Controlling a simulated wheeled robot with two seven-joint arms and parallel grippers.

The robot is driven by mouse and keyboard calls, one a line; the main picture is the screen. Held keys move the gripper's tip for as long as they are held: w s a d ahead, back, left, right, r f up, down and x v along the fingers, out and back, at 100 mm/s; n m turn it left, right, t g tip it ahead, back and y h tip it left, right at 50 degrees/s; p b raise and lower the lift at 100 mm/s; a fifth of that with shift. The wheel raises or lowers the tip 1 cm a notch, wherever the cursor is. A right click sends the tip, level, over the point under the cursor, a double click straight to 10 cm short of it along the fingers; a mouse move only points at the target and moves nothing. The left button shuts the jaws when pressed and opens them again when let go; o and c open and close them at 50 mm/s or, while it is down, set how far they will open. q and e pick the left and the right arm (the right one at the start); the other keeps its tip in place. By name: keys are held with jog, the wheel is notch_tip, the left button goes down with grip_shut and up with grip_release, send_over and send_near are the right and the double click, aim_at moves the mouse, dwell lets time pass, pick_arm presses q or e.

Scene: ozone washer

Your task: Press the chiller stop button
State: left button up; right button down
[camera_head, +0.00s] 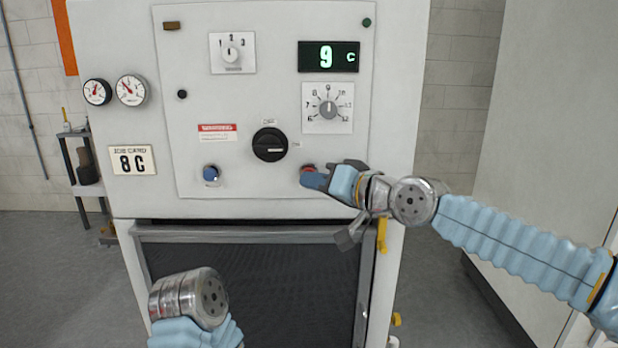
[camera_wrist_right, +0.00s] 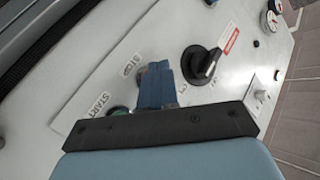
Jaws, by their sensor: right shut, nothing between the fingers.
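The chiller's white front panel (camera_head: 240,100) stands ahead. A red button (camera_head: 308,167) low on its right side shows just above the fingertips of my right gripper (camera_head: 315,179), which is shut and empty. In the right wrist view the blue fingers (camera_wrist_right: 158,84) stand beside the STOP label (camera_wrist_right: 130,65) and partly cover the button (camera_wrist_right: 141,74) there. A green button (camera_wrist_right: 118,110) by the START label (camera_wrist_right: 92,108) is close by. I cannot tell whether the fingertips touch the stop button. My left arm shows low in the head view, without its gripper.
A black rotary switch (camera_head: 270,145) is left of the fingers, and a blue button (camera_head: 211,174) is farther left. Above are a dial (camera_head: 328,107) and a display (camera_head: 328,56) reading 9 C. A dark, framed grille (camera_head: 260,270) lies below the panel.

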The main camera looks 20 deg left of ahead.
jog(key=shift+s+d+b, duration=0.2)
jog(key=shift+s+b, duration=0.2)
jog(key=shift+s, duration=0.2)
jog(key=s+b, duration=0.2)
jog(key=s+d+b, duration=0.1)
jog(key=s+b, duration=0.1)
jog(key=shift+s+d, duration=0.2)
jog(key=shift+s, duration=0.2)
dwell(0.4)
